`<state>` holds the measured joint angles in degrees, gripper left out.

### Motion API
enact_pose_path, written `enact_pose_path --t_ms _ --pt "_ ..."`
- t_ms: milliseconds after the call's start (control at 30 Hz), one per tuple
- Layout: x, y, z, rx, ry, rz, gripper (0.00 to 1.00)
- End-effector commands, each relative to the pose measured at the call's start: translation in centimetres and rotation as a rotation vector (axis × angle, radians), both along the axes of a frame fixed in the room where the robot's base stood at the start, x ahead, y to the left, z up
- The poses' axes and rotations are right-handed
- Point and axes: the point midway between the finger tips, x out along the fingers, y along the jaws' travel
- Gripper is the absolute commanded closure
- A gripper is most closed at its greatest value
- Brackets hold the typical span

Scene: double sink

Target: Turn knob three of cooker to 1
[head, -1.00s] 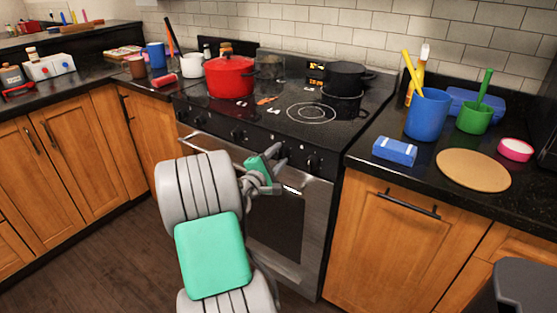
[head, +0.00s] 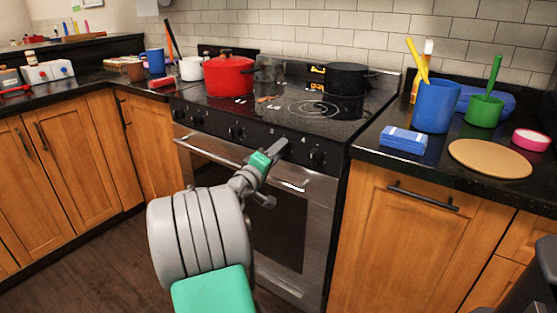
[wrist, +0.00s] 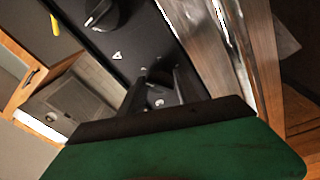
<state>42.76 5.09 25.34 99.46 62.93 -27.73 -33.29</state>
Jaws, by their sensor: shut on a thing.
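The black cooker (head: 300,115) has a row of dark knobs on its sloping front panel. The leftmost knob (head: 196,121), the second knob (head: 235,132) and the rightmost knob (head: 316,158) show in the head view. My gripper (head: 281,147) reaches the panel between the second and rightmost knobs, where it covers knob three. In the wrist view, my gripper (wrist: 160,78) has its dark fingers close together on knob three, which they mostly hide. A neighbouring knob (wrist: 102,12) with a white pointer line shows at the upper left. The setting of knob three cannot be read.
The steel oven handle (head: 240,165) runs just below the knobs, close under my wrist. A red pot (head: 228,77) and a black pot (head: 346,78) stand on the cooktop. A blue cup (head: 435,107) and a sponge (head: 403,141) sit on the right counter. The floor in front is clear.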

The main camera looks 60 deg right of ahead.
Motion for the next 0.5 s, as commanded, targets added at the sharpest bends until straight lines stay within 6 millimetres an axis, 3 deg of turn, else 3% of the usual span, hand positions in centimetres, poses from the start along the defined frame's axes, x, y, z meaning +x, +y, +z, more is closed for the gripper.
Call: enact_pose_path --t_ms 500 --pt "0.00 0.00 -0.16 -0.009 -0.073 -0.001 1.00"
